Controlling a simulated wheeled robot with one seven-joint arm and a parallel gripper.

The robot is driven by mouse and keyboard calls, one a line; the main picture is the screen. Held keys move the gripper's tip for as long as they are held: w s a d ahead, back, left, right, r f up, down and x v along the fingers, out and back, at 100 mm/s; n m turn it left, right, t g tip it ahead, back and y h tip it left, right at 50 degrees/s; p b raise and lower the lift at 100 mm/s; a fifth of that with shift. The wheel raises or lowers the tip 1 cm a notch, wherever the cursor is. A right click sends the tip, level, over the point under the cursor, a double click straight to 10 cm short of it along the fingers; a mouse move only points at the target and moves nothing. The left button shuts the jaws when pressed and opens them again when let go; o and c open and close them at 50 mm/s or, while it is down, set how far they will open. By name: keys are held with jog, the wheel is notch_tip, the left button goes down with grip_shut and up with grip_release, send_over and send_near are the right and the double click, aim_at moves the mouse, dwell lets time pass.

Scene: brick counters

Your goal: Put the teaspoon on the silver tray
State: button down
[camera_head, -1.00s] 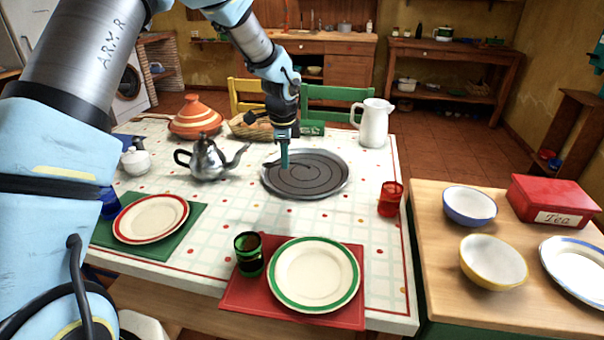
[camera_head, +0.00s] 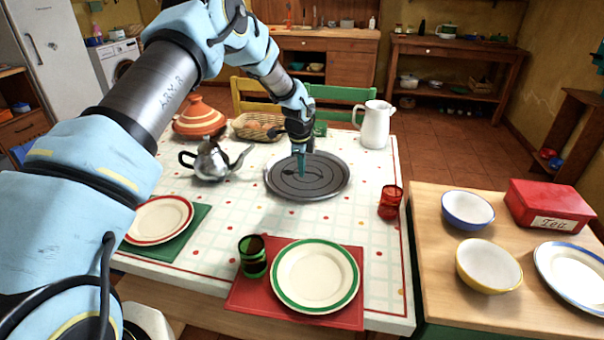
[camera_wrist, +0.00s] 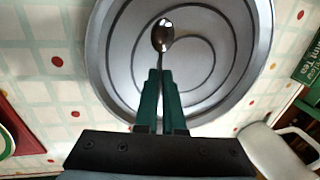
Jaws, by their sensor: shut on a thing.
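The teaspoon (camera_wrist: 163,35) is held by its handle between the green fingertips of my gripper (camera_wrist: 162,75), its shiny bowl pointing away from the fingers in the wrist view. The round silver tray (camera_wrist: 101,50) lies below, and the spoon is over its inner area. In the head view my gripper (camera_head: 301,172) points down over the left-middle part of the tray (camera_head: 338,185). There the spoon (camera_head: 284,173) shows as a thin dark shape at the fingers. I cannot tell whether the spoon touches the tray.
A metal teapot (camera_head: 212,162) stands left of the tray, and a white pitcher (camera_head: 375,125) behind it to the right. A bread basket (camera_head: 250,131) is at the back. A red cup (camera_head: 390,203), green cup (camera_head: 252,258) and green-rimmed plate (camera_head: 315,276) stand nearer.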

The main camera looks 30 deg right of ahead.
aim_at(302, 183)
jog(key=shift+f+p, duration=0.35)
jog(key=shift+f, duration=1.1)
jog(key=shift+f, duration=0.1)
jog(key=c, duration=1)
grip_release()
jog(key=r+b, duration=0.1)
jog(key=r, duration=0.3)
jog(key=s+a+r+b, duration=0.1)
jog(key=r, duration=0.3)
jog(key=r+b, duration=0.1)
jog(key=r, duration=0.3)
jog(key=shift+s+a, duration=0.35)
